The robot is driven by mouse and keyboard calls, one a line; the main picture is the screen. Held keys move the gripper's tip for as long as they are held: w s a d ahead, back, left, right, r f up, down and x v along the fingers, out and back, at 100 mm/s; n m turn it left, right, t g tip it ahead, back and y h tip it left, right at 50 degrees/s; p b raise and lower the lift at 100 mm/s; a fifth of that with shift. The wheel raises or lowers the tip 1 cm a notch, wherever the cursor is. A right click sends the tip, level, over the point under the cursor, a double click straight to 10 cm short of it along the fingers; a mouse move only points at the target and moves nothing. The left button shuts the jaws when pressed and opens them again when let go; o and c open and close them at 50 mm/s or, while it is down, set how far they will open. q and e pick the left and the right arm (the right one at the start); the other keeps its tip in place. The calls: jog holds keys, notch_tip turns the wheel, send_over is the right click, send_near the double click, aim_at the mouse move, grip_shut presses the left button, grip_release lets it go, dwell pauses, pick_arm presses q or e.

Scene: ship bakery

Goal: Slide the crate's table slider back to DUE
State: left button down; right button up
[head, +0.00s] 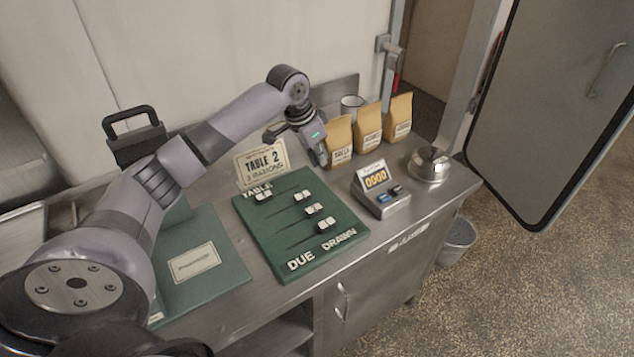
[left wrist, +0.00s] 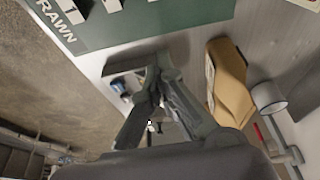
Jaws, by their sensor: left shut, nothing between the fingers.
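The green slider board (head: 262,236) lies on the steel counter, lettered DUE at its front left and DRAWN at its front right. One pale slider knob (head: 264,196) sits at the left, DUE end of its row. The other knobs (head: 303,197), (head: 313,209) and (head: 326,225) sit towards the DRAWN end, with dark slots to their left. A card (head: 262,162) reading TABLE 2 stands behind the board. My left gripper (head: 321,160) is shut and empty above the counter, behind the board and beside the paper bags. The left wrist view shows its closed fingers (left wrist: 158,68). No crate is recognisable.
Several paper bags (head: 340,140) stand behind the gripper, near a metal cup (head: 351,105). A green folder (head: 215,284) lies left, under my arm.

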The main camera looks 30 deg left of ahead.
aim_at(302, 198)
pick_arm(q)
jog(key=p+x, duration=0.1)
jog(key=x, duration=0.4)
jog(key=shift+w+a+f+p, duration=0.1)
jog(key=shift+w+f+p, duration=0.15)
jog(key=shift+p, duration=0.05)
jog(key=p+x, duration=0.1)
jog(key=x, duration=0.3)
jog(key=shift+w+f, duration=0.1)
jog(key=shift+f, duration=0.3)
jog(key=s+p, duration=0.1)
jog(key=s+a+p, duration=0.1)
jog(key=s, duration=0.1)
jog(key=shift+a, duration=0.15)
jog(key=shift+s+a+r, duration=0.1)
jog(key=shift+s, duration=0.35)
jog(key=shift+w, duration=0.1)
pick_arm(e)
jog(key=r, duration=0.5)
jog(key=shift+w+a, duration=0.2)
jog(key=shift+w, duration=0.1)
jog(key=shift+w, duration=0.2)
